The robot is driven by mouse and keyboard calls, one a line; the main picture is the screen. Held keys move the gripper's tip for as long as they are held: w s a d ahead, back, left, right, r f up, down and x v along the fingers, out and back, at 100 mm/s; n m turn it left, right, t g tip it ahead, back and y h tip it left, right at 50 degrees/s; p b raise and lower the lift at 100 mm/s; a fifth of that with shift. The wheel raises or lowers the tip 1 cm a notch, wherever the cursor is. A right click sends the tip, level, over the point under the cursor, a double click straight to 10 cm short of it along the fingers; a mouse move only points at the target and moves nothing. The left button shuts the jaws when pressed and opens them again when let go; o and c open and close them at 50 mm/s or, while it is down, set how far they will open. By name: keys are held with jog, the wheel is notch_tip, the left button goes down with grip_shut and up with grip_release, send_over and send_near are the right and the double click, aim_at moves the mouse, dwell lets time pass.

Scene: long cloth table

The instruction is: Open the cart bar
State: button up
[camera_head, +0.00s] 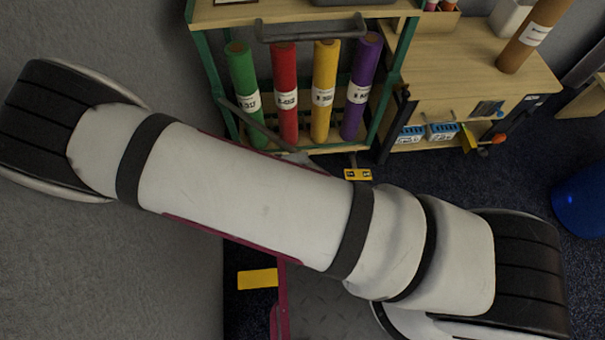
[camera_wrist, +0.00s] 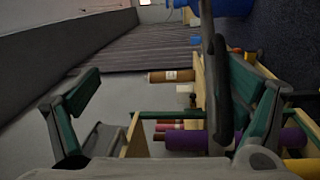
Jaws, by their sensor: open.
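The cart (camera_head: 205,65) has a green frame with a wooden top and stands at the upper middle of the head view. A dark grey bar (camera_head: 312,31) runs across its upper front, with its ends bent. In the wrist view the bar (camera_wrist: 214,85) stands upright in the picture. My gripper (camera_wrist: 165,100) is open, with one green-padded finger on each side. The bar appears between the fingers, close to the right one; I cannot tell whether they touch.
Behind the bar, green (camera_head: 243,75), red (camera_head: 286,85), yellow (camera_head: 324,80) and purple (camera_head: 362,80) rolls stand in the cart. To the right are a wooden bench (camera_head: 440,75) with a brown roll (camera_head: 533,35) and a blue bin (camera_head: 580,198).

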jog(key=shift+o, duration=1)
jog(key=r, duration=0.2)
jog(key=w+r, duration=0.1)
jog(key=r, duration=0.1)
jog(key=shift+a, duration=0.1)
jog(key=shift+a+r, duration=0.1)
jog(key=shift+r, duration=0.55)
jog(key=shift+n+t+y, duration=0.3)
jog(key=shift+t+y, duration=0.1)
jog(key=shift+y, duration=0.3)
jog(key=f, duration=0.4)
jog(key=shift+s+d+f, duration=0.1)
jog(key=shift+s+d, duration=0.1)
